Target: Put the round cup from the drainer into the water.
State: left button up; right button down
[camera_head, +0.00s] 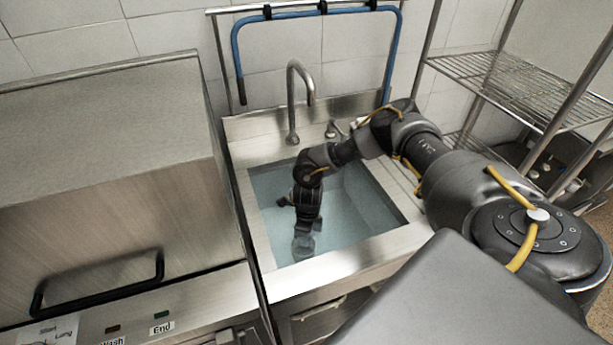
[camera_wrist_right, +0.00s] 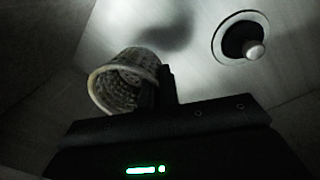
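The round cup (camera_wrist_right: 125,78) is a pale, perforated, basket-like cup, tilted with its open mouth toward the lower left in the right wrist view. In the head view it shows as a dim round shape (camera_head: 303,246) just below my right gripper (camera_head: 306,224), low in the sink. The water (camera_head: 350,215) is bluish and fills the sink basin. My right gripper (camera_wrist_right: 160,90) appears closed on the cup's wall, with dark fingers at its right side; the exact contact is dark. My left gripper is in neither view.
The metal sink's rim (camera_head: 335,262) surrounds the basin, with a tap (camera_head: 292,100) behind. A round drain (camera_wrist_right: 240,38) shows on the basin floor. A steel machine (camera_head: 110,170) stands left, a wire shelf (camera_head: 510,85) right. A blue hose (camera_head: 320,13) hangs behind.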

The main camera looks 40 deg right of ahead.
notch_tip(320, 180, down, 4)
jog(key=shift+r, duration=0.15)
jog(key=c, duration=2.1)
grip_release()
jog(key=o, duration=0.5)
jog(key=shift+c, duration=0.2)
jog(key=shift+r, duration=0.2)
notch_tip(320, 180, up, 12)
jog(key=d, duration=0.1)
jog(key=shift+w+f, duration=0.15)
jog(key=shift+w, duration=0.2)
